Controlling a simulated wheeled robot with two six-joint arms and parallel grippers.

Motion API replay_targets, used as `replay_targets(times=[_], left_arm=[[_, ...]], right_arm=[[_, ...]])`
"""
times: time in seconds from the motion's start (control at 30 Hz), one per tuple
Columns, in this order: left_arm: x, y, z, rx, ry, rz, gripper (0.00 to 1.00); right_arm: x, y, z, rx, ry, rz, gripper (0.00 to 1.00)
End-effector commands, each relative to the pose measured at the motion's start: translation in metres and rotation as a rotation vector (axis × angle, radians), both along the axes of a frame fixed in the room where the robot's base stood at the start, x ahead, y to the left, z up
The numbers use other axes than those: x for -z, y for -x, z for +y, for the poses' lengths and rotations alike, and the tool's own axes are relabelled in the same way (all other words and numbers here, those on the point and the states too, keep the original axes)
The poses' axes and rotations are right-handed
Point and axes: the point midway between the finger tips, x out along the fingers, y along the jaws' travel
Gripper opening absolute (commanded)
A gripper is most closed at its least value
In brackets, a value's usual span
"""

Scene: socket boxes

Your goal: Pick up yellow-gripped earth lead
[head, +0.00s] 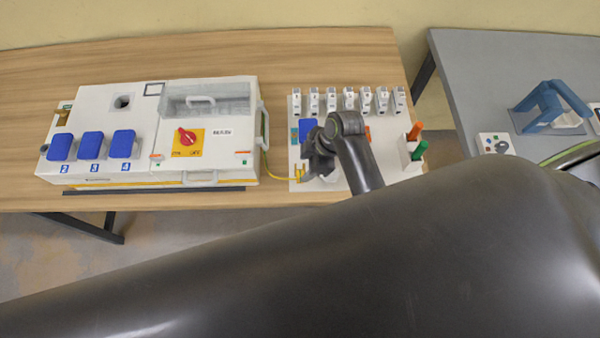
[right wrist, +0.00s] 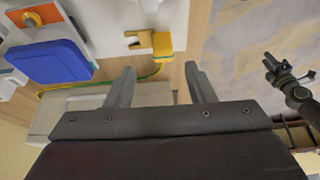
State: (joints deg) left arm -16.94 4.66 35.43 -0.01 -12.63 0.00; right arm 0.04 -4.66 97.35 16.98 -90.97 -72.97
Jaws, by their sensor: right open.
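The earth lead's yellow grip (right wrist: 162,46) sits beside a tan notched holder on the white board in the right wrist view. Its yellow-green cable (right wrist: 80,86) runs left from it. In the head view the cable (head: 270,172) runs from the socket box to the board's left front corner. My right gripper (right wrist: 161,78) is open and empty, its two fingers apart just short of the yellow grip. In the head view the right gripper (head: 316,166) is over the board and hides part of it. A dark gripper, apparently my left (right wrist: 283,70), shows at the right wrist view's edge; its jaws are unclear.
The white socket box (head: 230,160) with blue covers stands left of the white board (head: 295,108). Several numbered tags line the board's back; orange and green handles (head: 418,150) stand at its right. A grey table (head: 480,60) is further right.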

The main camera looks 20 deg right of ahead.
Motion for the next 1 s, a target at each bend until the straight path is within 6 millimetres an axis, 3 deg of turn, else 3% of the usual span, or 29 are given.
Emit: replay_targets(times=[0.27,0.63,1.0], left_arm=[[-0.007,-0.004,0.000,0.001,0.000,-0.008,0.32],[-0.019,0.003,0.000,-0.001,0.000,0.002,0.32],[-0.019,0.003,-0.001,-0.001,0.001,0.004,0.32]], right_arm=[[0.012,0.000,0.005,0.000,0.001,0.004,0.49],[0.048,-0.001,0.018,-0.001,0.000,0.002,0.49],[0.054,-0.002,0.019,0.000,0.001,0.000,0.49]])
